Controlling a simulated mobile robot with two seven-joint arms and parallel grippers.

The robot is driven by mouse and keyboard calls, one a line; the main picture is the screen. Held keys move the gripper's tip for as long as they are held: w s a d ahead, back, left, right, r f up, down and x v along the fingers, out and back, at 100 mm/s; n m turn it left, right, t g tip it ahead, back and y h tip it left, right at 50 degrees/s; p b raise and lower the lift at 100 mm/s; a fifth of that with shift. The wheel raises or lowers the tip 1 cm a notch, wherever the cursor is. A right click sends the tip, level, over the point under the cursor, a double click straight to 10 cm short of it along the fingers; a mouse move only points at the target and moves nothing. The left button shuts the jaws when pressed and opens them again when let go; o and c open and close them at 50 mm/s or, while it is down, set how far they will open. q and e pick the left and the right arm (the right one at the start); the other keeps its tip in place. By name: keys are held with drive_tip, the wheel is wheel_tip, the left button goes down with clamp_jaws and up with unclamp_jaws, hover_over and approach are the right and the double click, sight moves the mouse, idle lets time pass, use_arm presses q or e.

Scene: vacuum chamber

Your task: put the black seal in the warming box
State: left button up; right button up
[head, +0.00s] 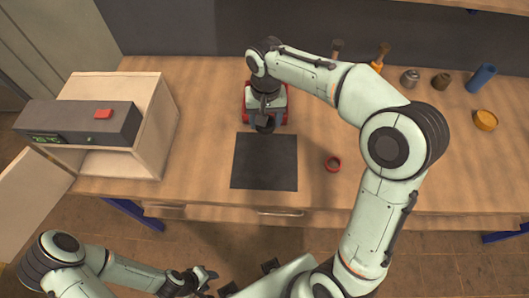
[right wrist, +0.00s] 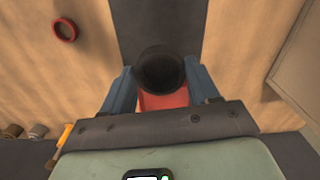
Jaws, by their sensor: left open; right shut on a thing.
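The black seal (right wrist: 161,70) is a dark round piece between the blue fingers of my right gripper (right wrist: 160,88), which is shut on it. In the head view the seal (head: 265,126) shows below my right gripper (head: 266,115), near the far edge of the black mat; I cannot tell if it touches anything below. The warming box (head: 150,120) is a pale wooden box at the left with a dark control panel, a green display and a red button. Its door (head: 30,200) stands open at the front left. My left gripper (head: 200,281) is open and empty, in front of the table.
The black mat (head: 264,165) lies mid-table. A red thing (head: 248,96) is partly hidden behind my right gripper. A red ring (head: 333,164) lies right of the mat. Tools, small jars, a blue cylinder (head: 482,79) and an orange pot (head: 485,120) stand at the back right.

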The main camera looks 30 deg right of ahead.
drive_tip(key=b, duration=0.1)
hover_over(265, 160)
wheel_tip(265, 160, down, 14)
drive_tip(key=shift+s+f, duration=0.1)
drive_tip(key=shift+f+b, duration=0.3)
drive_tip(key=shift+f, duration=2.2)
use_arm(q)
drive_tip(key=shift+s+f, duration=0.75)
drive_tip(key=shift+f, duration=0.3)
use_arm(e)
drive_tip(key=shift+f, duration=0.15)
drive_tip(key=o, duration=1.1)
use_arm(q)
drive_tip(key=shift+s+f, duration=0.1)
drive_tip(key=shift+f, duration=0.1)
